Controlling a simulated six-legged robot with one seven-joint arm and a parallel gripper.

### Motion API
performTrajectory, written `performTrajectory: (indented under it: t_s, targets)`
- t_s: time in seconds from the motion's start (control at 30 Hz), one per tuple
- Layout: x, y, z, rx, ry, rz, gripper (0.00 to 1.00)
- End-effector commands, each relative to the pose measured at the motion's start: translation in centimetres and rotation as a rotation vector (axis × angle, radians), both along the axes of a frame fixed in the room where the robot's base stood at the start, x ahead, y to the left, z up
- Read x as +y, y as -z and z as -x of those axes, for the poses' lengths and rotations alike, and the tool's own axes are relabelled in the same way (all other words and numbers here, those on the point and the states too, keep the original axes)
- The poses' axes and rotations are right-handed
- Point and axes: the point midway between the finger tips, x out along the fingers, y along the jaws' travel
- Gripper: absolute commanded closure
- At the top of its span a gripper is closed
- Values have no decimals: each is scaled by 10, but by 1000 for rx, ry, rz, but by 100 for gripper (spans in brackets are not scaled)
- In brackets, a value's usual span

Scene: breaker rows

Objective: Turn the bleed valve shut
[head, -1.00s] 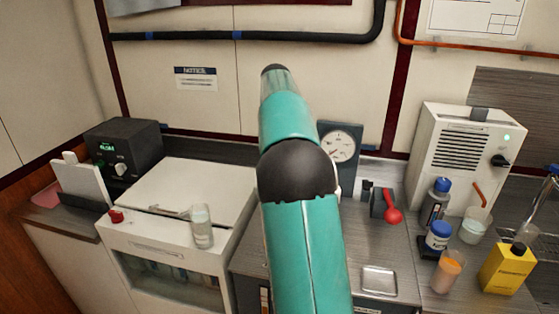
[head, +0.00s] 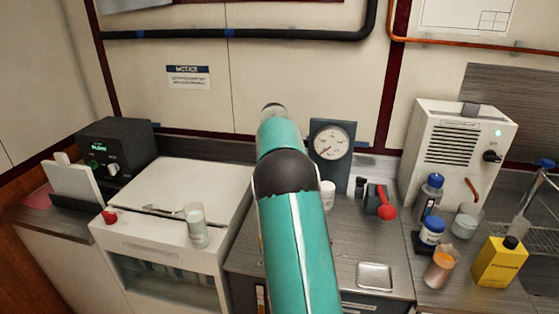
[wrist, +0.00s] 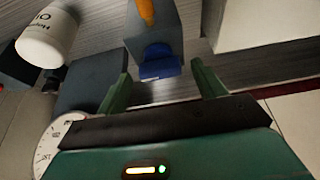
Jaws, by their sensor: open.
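The blue part and block lie beyond the fingertips. My arm hides the gripper in the head view.
A dial gauge (head: 331,144) stands behind the valve, and a white labelled cup (head: 328,194) stands left of it. A metal tray (head: 374,276) lies in front.

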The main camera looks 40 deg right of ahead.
Motion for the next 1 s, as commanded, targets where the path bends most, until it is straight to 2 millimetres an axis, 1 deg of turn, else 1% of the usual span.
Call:
performTrajectory:
  t_s: [0.3,0.53,0.83,1.0]
  targets:
    - [-1,3,-2,-1,0,1,31]
    - [-1,3,-1,-1,0,1,76]
    - [-1,3,-1,-1,-22,0,76]
    - [-2,3,0,0,-86,-1,76]
